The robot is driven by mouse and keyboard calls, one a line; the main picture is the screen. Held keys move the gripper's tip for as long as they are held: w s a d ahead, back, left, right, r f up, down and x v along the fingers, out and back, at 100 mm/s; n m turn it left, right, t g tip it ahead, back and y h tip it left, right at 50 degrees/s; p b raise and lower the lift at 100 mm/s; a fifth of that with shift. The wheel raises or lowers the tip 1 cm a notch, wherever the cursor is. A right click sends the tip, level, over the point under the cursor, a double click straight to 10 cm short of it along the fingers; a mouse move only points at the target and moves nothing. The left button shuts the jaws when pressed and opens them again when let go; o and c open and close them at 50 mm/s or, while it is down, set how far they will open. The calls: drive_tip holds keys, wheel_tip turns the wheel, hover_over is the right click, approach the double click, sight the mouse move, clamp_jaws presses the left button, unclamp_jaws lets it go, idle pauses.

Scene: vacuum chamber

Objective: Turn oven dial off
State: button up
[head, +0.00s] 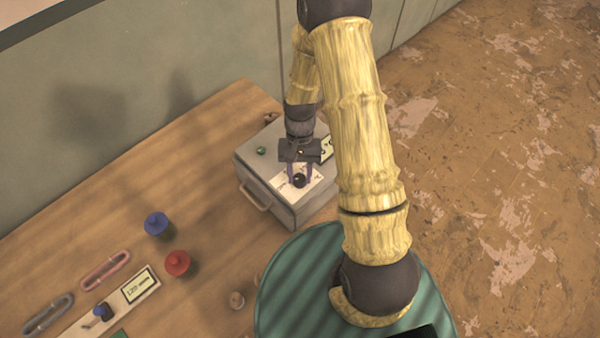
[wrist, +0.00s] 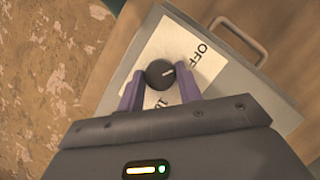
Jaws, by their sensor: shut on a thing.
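The oven (head: 292,212) is a grey box on the wooden table, with a handle on its front. Its black round dial (head: 299,181) sits on a white label on the top face. My gripper (head: 299,176) reaches down over the oven top. Its purple fingers (wrist: 160,80) stand on both sides of the dial and are shut on it. The lower part of the label is partly hidden by my gripper.
A green knob (head: 261,150) and a small display (head: 326,149) are on the oven top. A blue knob (head: 156,223), a red knob (head: 177,263) and a panel with a lever (head: 103,311) are on the table at left. A wall stands behind the table.

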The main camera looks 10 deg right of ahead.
idle(0.3)
drive_tip(key=o, duration=1)
drive_tip(key=shift+w+r, duration=0.3)
drive_tip(key=shift+r, duration=0.15)
drive_tip(key=b+v, duration=0.4)
drive_tip(key=v, duration=1.2)
drive_tip(key=shift+r, duration=0.25)
